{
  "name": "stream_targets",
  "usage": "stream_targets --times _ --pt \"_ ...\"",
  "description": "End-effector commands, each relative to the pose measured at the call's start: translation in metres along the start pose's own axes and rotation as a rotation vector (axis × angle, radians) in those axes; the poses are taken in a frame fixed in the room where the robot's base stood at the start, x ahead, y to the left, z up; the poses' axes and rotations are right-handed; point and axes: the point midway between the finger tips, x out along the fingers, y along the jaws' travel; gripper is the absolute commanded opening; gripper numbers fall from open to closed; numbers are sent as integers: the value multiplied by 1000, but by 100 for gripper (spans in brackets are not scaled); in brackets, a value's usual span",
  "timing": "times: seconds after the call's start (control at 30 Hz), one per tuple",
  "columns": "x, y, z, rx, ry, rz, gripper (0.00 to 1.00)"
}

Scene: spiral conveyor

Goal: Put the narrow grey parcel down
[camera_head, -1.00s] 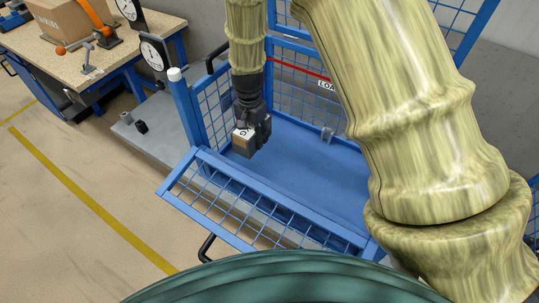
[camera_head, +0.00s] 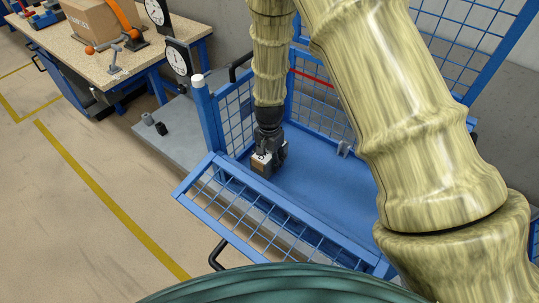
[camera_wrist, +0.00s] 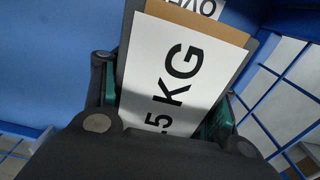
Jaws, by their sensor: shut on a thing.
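My gripper (camera_head: 272,160) points down inside a blue mesh-sided cart (camera_head: 232,185), near its left end. It is shut on the narrow grey parcel (camera_head: 261,161), which shows a brown face and a white label in the head view. In the wrist view the parcel (camera_wrist: 172,75) sits between the fingers, with a white label reading "5 KG", a brown strip and grey edges. The parcel is low over the cart's blue floor (camera_head: 335,190). I cannot tell whether its underside touches the floor.
The cart's front mesh panel leans outward, and mesh walls stand at the left and back. The blue floor right of the parcel is largely clear, with a small grey piece (camera_head: 344,148) at the back. A workbench (camera_head: 110,65) with a cardboard box (camera_head: 92,20) stands at upper left.

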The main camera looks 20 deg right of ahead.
Motion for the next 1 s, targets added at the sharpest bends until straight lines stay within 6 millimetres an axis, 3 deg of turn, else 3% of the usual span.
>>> stream_targets --times 0.3,0.67,0.7,0.8,1.0 --pt "27 0 -1 1 0 -1 0" --pt "29 -1 -1 0 1 -2 0" --pt "31 0 0 0 0 0 62" --pt "31 0 0 0 0 0 80" --pt "31 0 0 0 0 0 81"
